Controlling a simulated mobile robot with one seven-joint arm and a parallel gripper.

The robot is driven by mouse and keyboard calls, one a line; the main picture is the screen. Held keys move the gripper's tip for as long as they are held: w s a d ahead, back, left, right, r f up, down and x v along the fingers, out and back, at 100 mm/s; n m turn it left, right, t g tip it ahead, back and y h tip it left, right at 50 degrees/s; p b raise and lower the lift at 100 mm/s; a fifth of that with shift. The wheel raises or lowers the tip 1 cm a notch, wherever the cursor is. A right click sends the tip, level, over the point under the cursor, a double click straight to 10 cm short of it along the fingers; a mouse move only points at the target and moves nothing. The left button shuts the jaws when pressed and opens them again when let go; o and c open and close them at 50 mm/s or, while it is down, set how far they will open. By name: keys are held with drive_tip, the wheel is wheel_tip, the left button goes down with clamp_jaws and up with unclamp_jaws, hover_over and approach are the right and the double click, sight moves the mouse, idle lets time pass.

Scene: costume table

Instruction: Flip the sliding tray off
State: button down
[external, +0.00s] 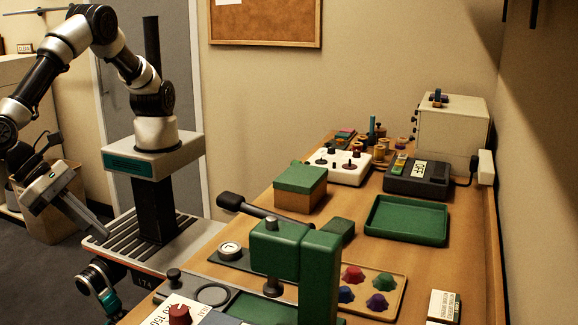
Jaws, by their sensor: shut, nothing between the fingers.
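No part carries a readable name for the sliding tray, so I cannot tell for sure which one it is. A green rimmed tray (408,221) lies empty on the right half of the wooden table. A low green plate (262,308) sits under the green press (289,252) at the front, partly hidden by the press and cut by the frame edge. A dark lever (246,207) sticks out left from the press. My gripper (104,230) hangs at the far left, off the table, pointing down and right. It is shut and empty, well apart from everything on the table.
A green-lidded box (300,185), a white panel with knobs (345,166), a dark device with an OFF label (418,177) and a cream box (450,130) stand at the back. A palette of coloured pieces (362,306) is in front. Bare wood shows between them.

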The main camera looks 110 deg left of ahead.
drive_tip(key=x, duration=0.8)
drive_tip(key=w+r+x, duration=0.1)
drive_tip(key=x, duration=0.3)
drive_tip(key=shift+w+a+p, duration=0.25)
drive_tip(key=shift+a+p, duration=0.05)
drive_tip(key=shift+a, duration=0.15)
drive_tip(key=shift+w+a+f, duration=0.1)
drive_tip(key=shift+w+a, duration=0.05)
drive_tip(key=shift+w, duration=0.3)
hover_over(211, 303)
drive_tip(key=shift+w, duration=0.1)
